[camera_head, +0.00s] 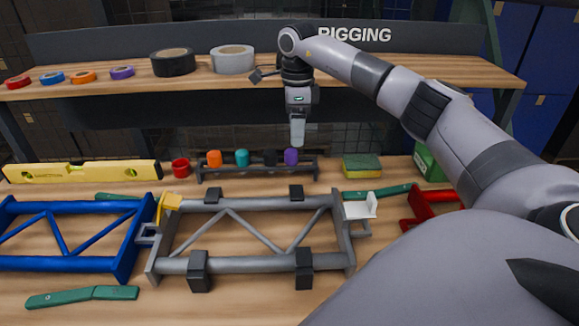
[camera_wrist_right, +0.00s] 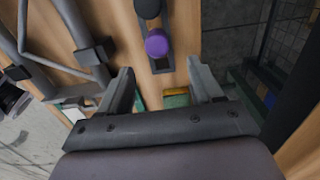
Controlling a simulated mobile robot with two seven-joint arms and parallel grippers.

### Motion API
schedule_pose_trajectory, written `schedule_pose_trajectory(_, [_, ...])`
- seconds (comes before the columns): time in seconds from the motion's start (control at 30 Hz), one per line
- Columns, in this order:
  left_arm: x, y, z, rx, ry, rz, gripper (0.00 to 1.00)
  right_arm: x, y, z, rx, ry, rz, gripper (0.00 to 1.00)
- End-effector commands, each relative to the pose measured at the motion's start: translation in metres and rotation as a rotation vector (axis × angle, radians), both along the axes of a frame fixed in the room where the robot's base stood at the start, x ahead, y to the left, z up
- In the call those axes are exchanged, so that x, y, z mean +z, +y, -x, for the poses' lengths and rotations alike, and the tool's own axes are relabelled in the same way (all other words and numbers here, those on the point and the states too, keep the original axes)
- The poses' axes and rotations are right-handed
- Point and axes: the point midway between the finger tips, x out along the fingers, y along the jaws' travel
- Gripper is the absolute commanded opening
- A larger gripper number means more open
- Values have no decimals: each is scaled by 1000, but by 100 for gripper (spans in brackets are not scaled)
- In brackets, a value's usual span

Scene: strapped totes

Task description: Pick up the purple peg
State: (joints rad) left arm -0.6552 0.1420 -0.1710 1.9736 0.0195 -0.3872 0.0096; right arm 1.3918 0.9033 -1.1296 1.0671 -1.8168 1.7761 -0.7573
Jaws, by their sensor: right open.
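The purple peg (camera_head: 291,156) stands at the right end of a dark rack (camera_head: 245,170) at the back of the bench, beside black, teal and orange pegs. My right gripper (camera_head: 297,138) points down just above the purple peg in the head view. In the right wrist view the purple peg (camera_wrist_right: 157,42) lies ahead of the right gripper (camera_wrist_right: 162,75), roughly between the lines of its two spread fingers. The fingers are open and empty, apart from the peg. My left gripper is not in view.
A red cup (camera_head: 180,166) and yellow level (camera_head: 82,171) lie left of the rack. A yellow-green sponge (camera_head: 361,166) sits to its right. A grey frame (camera_head: 250,262) with black straps lies in front. A shelf (camera_head: 130,88) with tape rolls stands behind.

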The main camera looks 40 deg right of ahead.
Motion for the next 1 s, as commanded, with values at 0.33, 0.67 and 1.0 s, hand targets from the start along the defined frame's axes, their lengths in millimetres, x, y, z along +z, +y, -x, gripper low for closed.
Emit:
schedule_pose_trajectory(0.33, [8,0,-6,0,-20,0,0,-43,10,-4,1,4,0,65])
schedule_pose_trajectory(0.67, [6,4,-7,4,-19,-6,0,-67,10,-5,0,0,0,65])
schedule_pose_trajectory(1.0, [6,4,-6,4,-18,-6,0,-67,10,-5,0,0,0,3])
